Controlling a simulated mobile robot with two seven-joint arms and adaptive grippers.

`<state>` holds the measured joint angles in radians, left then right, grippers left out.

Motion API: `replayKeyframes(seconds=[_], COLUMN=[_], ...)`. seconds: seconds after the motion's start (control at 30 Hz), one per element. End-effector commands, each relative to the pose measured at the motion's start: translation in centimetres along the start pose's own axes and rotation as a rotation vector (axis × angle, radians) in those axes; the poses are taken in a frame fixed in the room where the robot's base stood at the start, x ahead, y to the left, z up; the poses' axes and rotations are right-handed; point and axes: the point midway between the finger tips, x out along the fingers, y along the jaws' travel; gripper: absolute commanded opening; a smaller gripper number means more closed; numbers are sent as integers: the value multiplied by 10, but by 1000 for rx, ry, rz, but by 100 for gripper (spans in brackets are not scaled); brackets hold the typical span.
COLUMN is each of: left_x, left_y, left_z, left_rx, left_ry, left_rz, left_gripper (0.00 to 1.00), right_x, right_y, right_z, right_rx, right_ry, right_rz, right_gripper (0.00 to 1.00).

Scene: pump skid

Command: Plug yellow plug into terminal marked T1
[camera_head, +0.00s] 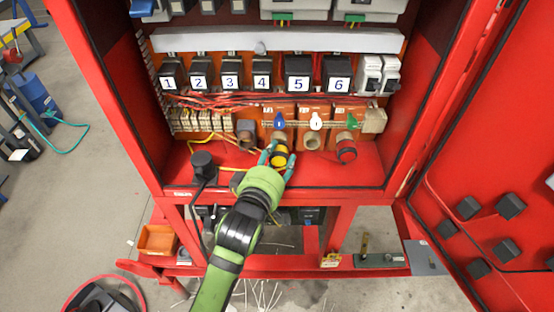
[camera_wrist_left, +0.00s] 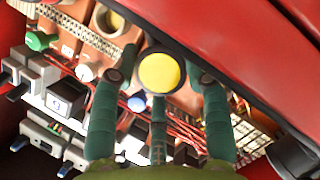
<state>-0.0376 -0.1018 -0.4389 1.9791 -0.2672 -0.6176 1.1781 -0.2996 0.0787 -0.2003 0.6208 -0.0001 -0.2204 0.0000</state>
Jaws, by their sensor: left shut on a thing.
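My left gripper (camera_head: 279,160) reaches into the red cabinet, its green fingers shut around the yellow plug (camera_head: 280,156). In the left wrist view the plug's round yellow end with a dark rim (camera_wrist_left: 160,72) sits between the fingers (camera_wrist_left: 160,85). The plug is in front of the orange terminal block with the blue marker (camera_head: 279,124); I cannot tell whether it touches the socket there. The terminal lettering is too small to read.
A black plug (camera_head: 203,165) with a cable stands on the cabinet floor at left. A grey socket (camera_head: 246,133) is left of the plug. Black numbered blocks (camera_head: 231,74) and red wires lie above. The open red door (camera_head: 480,170) bounds the right side.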

Motion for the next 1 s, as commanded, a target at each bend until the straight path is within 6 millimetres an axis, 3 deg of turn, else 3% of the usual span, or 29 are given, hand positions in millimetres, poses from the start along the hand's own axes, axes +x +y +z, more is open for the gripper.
replayKeyframes(seconds=[1.0], left_x=[17], left_y=[1], left_z=[-7], left_rx=[1], left_ry=[2], left_rz=[2], left_gripper=[15], right_x=[0], right_y=[0], right_z=[0], right_rx=[1], right_ry=[-1], right_rz=[1], right_gripper=[40])
